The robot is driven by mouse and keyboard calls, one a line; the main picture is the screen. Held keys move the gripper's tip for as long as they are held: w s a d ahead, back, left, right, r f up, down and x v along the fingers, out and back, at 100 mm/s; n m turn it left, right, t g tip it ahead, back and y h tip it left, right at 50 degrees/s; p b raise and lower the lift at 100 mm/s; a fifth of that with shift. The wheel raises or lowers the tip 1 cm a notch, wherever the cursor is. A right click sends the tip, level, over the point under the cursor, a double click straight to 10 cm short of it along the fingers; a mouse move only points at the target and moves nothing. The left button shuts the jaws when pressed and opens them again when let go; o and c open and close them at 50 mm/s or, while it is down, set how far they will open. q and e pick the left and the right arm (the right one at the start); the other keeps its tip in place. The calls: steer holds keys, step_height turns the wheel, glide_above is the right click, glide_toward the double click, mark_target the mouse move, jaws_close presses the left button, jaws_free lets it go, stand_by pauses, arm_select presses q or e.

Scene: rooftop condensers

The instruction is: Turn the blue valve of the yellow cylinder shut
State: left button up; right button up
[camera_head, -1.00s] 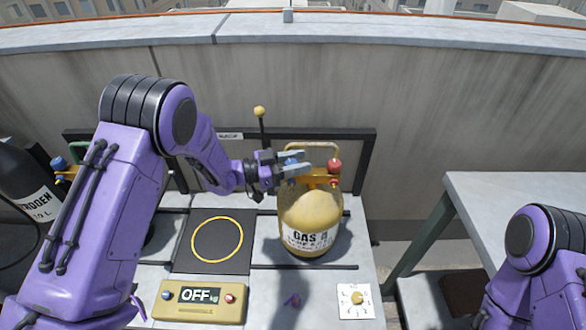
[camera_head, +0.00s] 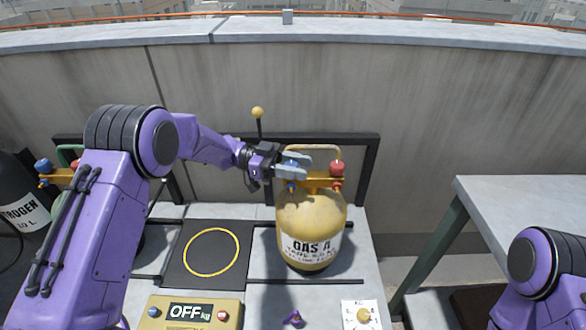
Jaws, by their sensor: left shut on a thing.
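The yellow cylinder (camera_head: 311,221), labelled "GAS A", stands upright on the grey bench right of the black scale pad. On its top are a handle loop, a red valve (camera_head: 337,168) at the right and a blue valve (camera_head: 291,187) at the left.
A black scale pad with a yellow ring (camera_head: 211,252) lies left of the cylinder, with a yellow box (camera_head: 192,312) reading "OFF" in front. A black nitrogen cylinder (camera_head: 24,215) stands far left. A white dial plate (camera_head: 361,315) and small purple piece (camera_head: 293,319) lie in front. Behind is a dark frame.

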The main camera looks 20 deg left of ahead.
arm_select(q)
steer(key=shift+s+d, duration=0.1)
steer(key=shift+d, duration=0.05)
steer(key=o, duration=0.8)
steer(key=shift+o, duration=0.9)
steer(key=shift+d, duration=0.1)
steer(key=shift+a, duration=0.2)
steer(key=a+b, duration=0.2)
steer(key=a, duration=0.8)
steer(key=shift+a, duration=0.1)
